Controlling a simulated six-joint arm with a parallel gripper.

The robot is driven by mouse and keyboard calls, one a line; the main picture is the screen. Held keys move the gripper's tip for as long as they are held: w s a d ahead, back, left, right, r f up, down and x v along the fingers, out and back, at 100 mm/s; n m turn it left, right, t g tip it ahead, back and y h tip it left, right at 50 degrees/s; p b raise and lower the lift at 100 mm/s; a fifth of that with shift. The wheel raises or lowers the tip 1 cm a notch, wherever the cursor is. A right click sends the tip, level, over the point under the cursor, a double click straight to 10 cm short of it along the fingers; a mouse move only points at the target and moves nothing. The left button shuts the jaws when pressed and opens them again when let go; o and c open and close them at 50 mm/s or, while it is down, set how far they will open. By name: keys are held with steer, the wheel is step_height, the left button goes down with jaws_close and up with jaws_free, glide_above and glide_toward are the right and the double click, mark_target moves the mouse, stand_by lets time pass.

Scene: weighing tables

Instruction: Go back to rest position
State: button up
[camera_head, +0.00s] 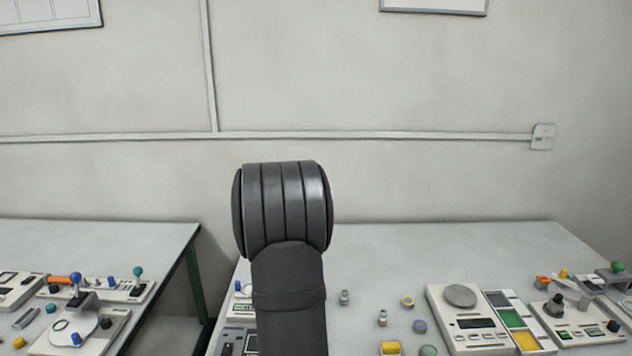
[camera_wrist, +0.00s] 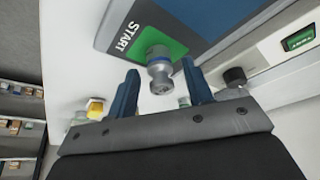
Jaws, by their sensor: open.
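My gripper (camera_wrist: 160,69) shows in the wrist view with its two blue fingers apart. A grey metal weight (camera_wrist: 159,75) stands between and just beyond the fingertips, at the edge of a green patch marked START (camera_wrist: 140,32). I see gaps on both sides of the weight, and the fingers do not appear to grip it. In the head view my dark arm fills the lower middle, and the gripper is hidden.
In the head view, the right table (camera_head: 385,250) holds small weights (camera_head: 344,297), a yellow cylinder (camera_head: 390,347), a scale (camera_head: 470,322) and a tray with coloured sections (camera_head: 513,318). The left table (camera_head: 90,240) holds several instruments. A gap separates the tables.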

steer(key=r, duration=0.5)
steer(key=shift+s+d, duration=0.15)
steer(key=shift+d, duration=0.2)
steer(key=s+d+r, duration=0.5)
steer(key=d+r, duration=0.2)
steer(key=d, duration=0.3)
steer(key=w+a, duration=1.8)
steer(key=w, duration=0.4)
steer(key=shift+r, duration=0.4)
steer(key=s+d, duration=1.4)
steer(key=s, duration=0.1)
steer(key=shift+s+d+f, duration=0.2)
steer(key=shift+s+d, duration=0.1)
